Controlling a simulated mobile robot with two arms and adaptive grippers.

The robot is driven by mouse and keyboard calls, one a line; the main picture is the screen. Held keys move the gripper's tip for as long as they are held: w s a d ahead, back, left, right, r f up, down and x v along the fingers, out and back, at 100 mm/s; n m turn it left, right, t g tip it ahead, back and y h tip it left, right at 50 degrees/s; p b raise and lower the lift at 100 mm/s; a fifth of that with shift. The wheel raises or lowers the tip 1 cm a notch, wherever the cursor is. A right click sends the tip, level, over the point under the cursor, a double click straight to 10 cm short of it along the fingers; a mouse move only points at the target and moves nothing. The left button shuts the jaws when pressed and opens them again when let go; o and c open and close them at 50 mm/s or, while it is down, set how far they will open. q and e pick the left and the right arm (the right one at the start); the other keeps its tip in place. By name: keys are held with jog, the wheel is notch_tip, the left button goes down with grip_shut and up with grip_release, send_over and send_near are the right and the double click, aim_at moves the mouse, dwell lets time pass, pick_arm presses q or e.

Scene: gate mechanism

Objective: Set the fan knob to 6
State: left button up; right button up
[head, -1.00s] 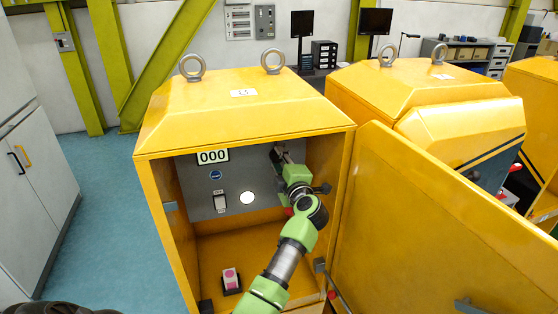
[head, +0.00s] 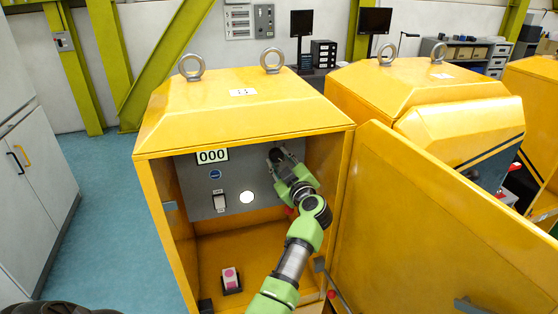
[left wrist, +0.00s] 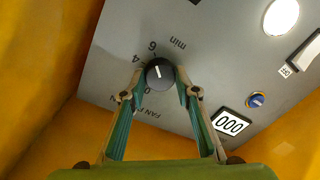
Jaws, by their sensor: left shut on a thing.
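The fan knob (left wrist: 160,74) is a dark round knob with a white line, on the grey panel (head: 200,200) inside the open yellow cabinet. In the left wrist view, numbers including 4 and 6 are printed around it, with "min" further up. The white line points roughly toward the 6. My left gripper (left wrist: 159,78) is shut on the knob, one finger on each side. In the head view, my left gripper (head: 277,155) is at the panel's upper right and hides most of the knob. My right gripper is not in view.
A pink button box (head: 231,280) sits on the cabinet floor. The open door (head: 440,220) stands to the right of my arm.

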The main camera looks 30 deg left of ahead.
pick_arm(q)
jog(key=shift+f, duration=0.1)
dwell(0.5)
jog(key=o, duration=1.1)
